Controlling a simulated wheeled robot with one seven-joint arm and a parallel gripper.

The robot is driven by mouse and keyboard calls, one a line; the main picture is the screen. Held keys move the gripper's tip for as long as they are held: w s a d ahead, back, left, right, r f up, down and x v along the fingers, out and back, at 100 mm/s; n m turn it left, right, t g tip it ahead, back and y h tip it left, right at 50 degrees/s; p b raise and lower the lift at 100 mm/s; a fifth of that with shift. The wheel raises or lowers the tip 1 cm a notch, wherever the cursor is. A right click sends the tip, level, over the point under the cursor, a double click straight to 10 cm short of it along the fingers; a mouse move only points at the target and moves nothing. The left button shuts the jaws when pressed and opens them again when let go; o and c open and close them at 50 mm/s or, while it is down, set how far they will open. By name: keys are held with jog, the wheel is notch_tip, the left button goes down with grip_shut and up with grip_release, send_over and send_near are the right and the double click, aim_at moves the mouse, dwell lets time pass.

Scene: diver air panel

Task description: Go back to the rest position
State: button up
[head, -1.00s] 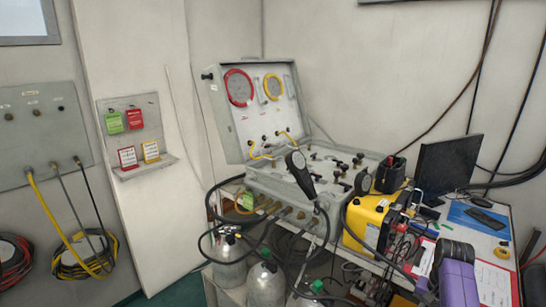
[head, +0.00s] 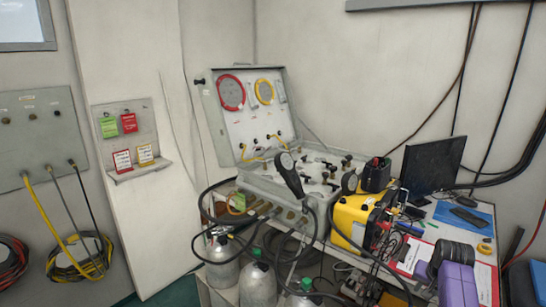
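The air panel (head: 285,185) is an open grey case on a bench, its lid (head: 250,107) raised. The lid carries a red-rimmed gauge (head: 231,92) and a yellow-rimmed gauge (head: 264,91). Several dark knobs and valves sit on the panel's top. A black handheld piece (head: 289,172) stands up at its front edge, with black hoses around it. I cannot make out my gripper in the head view, so its state and what it may hold do not show.
Grey cylinders (head: 257,284) stand below the bench. A yellow case (head: 352,218), a dark monitor (head: 432,165), a clipboard (head: 486,280) and a purple-and-dark object (head: 457,285) are at the right. A tag board (head: 127,140) hangs on the left wall. Coiled hoses hang lower left.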

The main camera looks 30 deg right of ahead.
jog(key=s+a+r+n+t+h, duration=0.1)
jog(key=s+a+r+n+t, duration=0.2)
jog(key=a, duration=0.7)
jog(key=s+a+r+n+t+h, duration=0.15)
jog(key=a+t, duration=0.35)
jog(key=a, duration=0.5)
jog(key=s+a+r+n+t+h, duration=0.15)
jog(key=a+n+t, duration=0.25)
jog(key=a, duration=0.6)
jog(key=s+a+r+n+y+b, duration=0.1)
jog(key=s+a+y, duration=0.3)
jog(key=s+a, duration=0.6)
jog(key=s+a+r+n+y+b, duration=0.1)
jog(key=s+a+r+n+y, duration=0.2)
jog(key=s+a, duration=0.7)
jog(key=shift+s+r+y, duration=0.5)
jog(key=shift+s+r, duration=0.3)
jog(key=shift+s, duration=0.45)
jog(key=shift+a, duration=0.1)
